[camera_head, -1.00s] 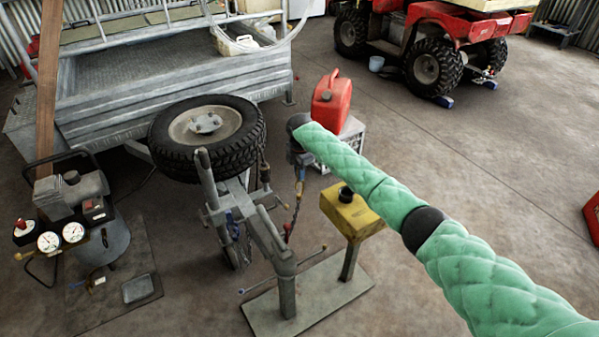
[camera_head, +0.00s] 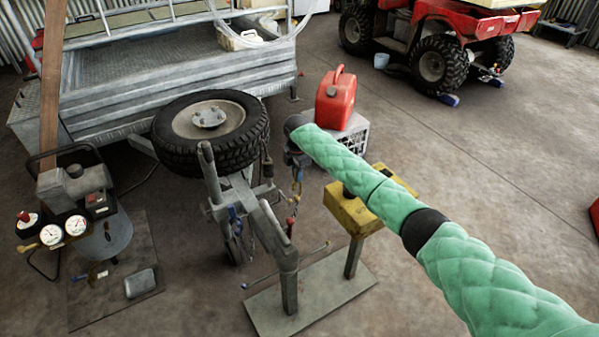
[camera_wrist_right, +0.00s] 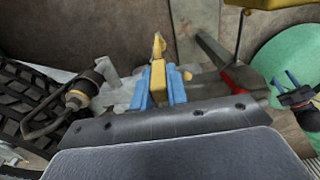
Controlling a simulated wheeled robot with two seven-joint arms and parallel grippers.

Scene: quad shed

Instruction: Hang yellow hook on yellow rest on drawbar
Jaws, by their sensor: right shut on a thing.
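My right gripper (camera_head: 298,174) reaches in on the green-sleeved arm and points down beside the trailer's drawbar (camera_head: 245,190). In the right wrist view its two blue fingers (camera_wrist_right: 159,90) are shut on the yellow hook (camera_wrist_right: 158,48), whose tip sticks out beyond them. In the head view the hook is too small to make out clearly; a chain (camera_head: 292,212) hangs below the gripper. A small yellow piece (camera_wrist_right: 187,76) shows beside the right-hand finger; I cannot tell if it is the yellow rest. My left gripper is not in view.
A spare tyre (camera_head: 210,130) lies above the drawbar. A yellow box (camera_head: 350,213) stands on a post beside the jack. A red fuel can (camera_head: 336,98) sits on a crate behind the gripper. A compressor (camera_head: 75,195) stands at left. Open floor lies to the right.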

